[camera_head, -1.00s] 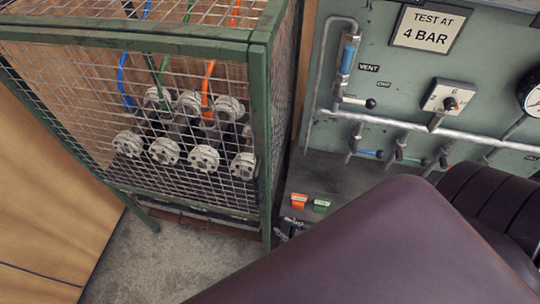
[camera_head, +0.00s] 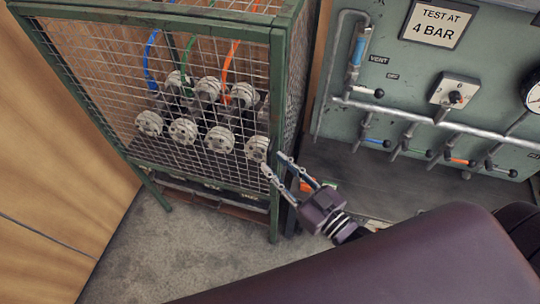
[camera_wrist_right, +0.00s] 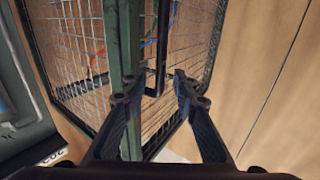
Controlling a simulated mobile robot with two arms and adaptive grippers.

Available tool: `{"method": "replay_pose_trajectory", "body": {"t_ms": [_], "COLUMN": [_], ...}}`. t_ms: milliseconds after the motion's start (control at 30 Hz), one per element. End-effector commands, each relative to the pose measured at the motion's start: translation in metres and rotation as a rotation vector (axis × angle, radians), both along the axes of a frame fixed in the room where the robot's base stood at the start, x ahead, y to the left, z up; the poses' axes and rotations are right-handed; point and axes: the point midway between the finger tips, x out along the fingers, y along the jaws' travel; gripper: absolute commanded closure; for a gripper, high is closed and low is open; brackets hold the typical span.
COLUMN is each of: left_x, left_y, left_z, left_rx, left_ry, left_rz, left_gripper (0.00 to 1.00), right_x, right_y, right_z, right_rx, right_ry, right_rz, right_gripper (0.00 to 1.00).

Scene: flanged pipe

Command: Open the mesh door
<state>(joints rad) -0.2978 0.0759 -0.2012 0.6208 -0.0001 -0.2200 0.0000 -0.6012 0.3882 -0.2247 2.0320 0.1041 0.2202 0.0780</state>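The mesh door (camera_head: 205,90) is the front of a green-framed wire cage and looks shut. Flanged pipe ends (camera_head: 183,131) show behind its mesh. My right gripper (camera_head: 272,162) is at the cage's right front post, with its two fingers apart. In the right wrist view the green post (camera_wrist_right: 117,50) stands by the left finger. A dark upright bar (camera_wrist_right: 161,45), apparently the door handle, lies between the open fingertips (camera_wrist_right: 155,88). I see a gap on both sides of it, and cannot tell whether either finger touches it. My left gripper is not in view.
A green panel (camera_head: 400,85) with valves, a gauge (camera_head: 533,93) and a "TEST AT 4 BAR" sign (camera_head: 434,22) stands right of the cage. A wooden wall (camera_head: 60,170) is at the left. The grey floor (camera_head: 150,245) before the cage is clear.

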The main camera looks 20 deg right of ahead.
Motion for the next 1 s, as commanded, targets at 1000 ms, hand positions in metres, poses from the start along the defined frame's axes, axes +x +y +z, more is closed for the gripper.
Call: {"method": "replay_pose_trajectory", "body": {"t_ms": [1000], "left_x": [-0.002], "left_y": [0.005], "left_z": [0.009], "left_rx": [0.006], "left_ry": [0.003], "left_rz": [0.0], "left_gripper": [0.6], "right_x": [0.03], "right_y": [0.012], "right_z": [0.0], "right_rx": [0.0], "right_ry": [0.001], "right_rz": [0.0], "right_gripper": [1.0]}}
